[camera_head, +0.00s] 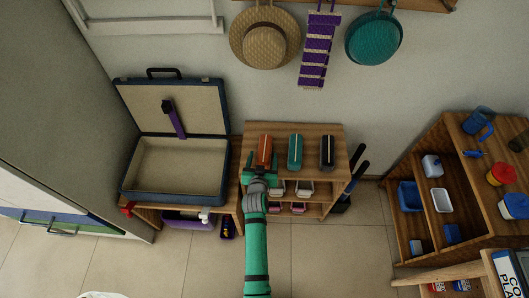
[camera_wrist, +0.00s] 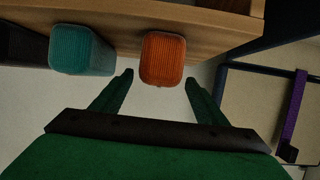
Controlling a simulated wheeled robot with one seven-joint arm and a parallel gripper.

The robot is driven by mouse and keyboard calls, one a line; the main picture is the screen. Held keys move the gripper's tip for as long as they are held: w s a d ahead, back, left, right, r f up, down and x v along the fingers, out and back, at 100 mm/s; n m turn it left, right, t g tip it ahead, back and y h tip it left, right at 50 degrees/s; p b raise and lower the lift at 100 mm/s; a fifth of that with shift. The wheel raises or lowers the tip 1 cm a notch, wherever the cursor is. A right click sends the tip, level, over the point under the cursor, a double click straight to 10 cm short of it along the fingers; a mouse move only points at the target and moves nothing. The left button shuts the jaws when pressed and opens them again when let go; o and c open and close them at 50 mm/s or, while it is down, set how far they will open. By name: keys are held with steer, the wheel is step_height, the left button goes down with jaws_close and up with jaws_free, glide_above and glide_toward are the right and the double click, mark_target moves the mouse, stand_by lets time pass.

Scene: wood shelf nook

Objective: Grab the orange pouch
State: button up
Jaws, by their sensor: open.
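The orange pouch (camera_head: 265,151) lies on top of the small wooden shelf unit (camera_head: 328,138), leftmost in a row with a teal pouch (camera_head: 296,152) and a black pouch (camera_head: 327,152). My gripper (camera_head: 262,172) is at the near end of the orange pouch. In the wrist view the orange pouch (camera_wrist: 162,59) shows end-on, ahead of and between the two open fingers of my gripper (camera_wrist: 159,82). The teal pouch (camera_wrist: 82,50) is to its left there. The space between the fingers appears empty. Whether a finger touches the pouch cannot be told.
An open suitcase (camera_head: 180,165) stands left of the shelf unit, with a purple strap (camera_head: 176,122) on its lid. A wooden shelf (camera_head: 435,165) with containers is at the right. Hats (camera_head: 265,38) and a purple scarf (camera_head: 318,48) hang above. The floor (camera_head: 330,250) in front is clear.

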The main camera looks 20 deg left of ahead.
mark_target(265, 150)
steer(key=shift+x, duration=2.7)
steer(key=shift+w+r, duration=0.15)
steer(key=c, duration=1.2)
